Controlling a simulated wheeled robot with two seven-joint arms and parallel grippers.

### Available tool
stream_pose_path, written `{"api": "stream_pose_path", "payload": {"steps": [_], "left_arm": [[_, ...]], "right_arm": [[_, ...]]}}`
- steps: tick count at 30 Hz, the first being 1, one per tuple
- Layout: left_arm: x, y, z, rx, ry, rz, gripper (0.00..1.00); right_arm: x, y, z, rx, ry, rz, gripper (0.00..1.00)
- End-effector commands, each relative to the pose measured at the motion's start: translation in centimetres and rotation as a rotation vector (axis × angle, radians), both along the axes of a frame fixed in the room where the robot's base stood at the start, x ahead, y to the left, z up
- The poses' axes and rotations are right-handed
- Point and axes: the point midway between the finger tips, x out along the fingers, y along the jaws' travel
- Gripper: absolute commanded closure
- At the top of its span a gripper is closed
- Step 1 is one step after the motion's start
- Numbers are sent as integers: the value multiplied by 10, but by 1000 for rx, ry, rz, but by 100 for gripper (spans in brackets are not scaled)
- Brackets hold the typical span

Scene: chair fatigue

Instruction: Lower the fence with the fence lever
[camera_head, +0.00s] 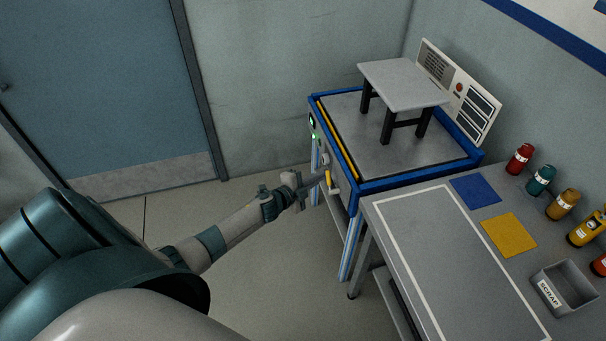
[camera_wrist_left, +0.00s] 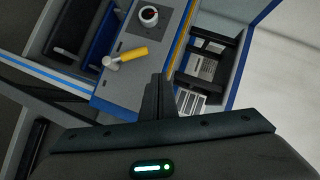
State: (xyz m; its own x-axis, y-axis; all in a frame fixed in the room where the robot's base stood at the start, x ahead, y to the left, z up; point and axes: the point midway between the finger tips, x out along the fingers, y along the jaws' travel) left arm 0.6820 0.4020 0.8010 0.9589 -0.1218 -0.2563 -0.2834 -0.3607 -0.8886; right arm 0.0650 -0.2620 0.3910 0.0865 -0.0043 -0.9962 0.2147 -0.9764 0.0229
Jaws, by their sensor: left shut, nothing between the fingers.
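The fence lever (camera_head: 329,180) has a yellow grip and sits on the front panel of the blue-framed test bench (camera_head: 361,189). In the left wrist view the lever (camera_wrist_left: 132,55) shows its yellow grip and a pale end, on a grey panel. A long yellow bar (camera_head: 337,141), apparently the fence, runs along the bench top's left edge; whether it stands raised is unclear. My left gripper (camera_head: 316,181) is beside the lever in the head view. In the wrist view its fingers (camera_wrist_left: 158,96) are shut and empty, apart from the lever. My right gripper is not in view.
A grey stool (camera_head: 403,83) with dark legs stands on the bench. A control board (camera_head: 459,92) is behind it. A grey table (camera_head: 425,262) adjoins at the right, with bottles and a scrap bin (camera_head: 566,287). A round red-marked knob (camera_wrist_left: 149,15) is near the lever.

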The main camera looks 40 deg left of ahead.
Motion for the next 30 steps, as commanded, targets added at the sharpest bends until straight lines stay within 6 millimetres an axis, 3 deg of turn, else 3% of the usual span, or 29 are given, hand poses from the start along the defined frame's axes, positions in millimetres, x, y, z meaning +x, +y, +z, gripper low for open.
{"api": "stream_pose_path", "payload": {"steps": [9,15,30], "left_arm": [[-41,9,17,1,1,-3,100],[-58,13,26,0,0,-1,100],[-64,14,29,-1,0,-1,100]], "right_arm": [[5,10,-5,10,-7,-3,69],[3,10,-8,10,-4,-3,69],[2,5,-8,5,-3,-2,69]]}}
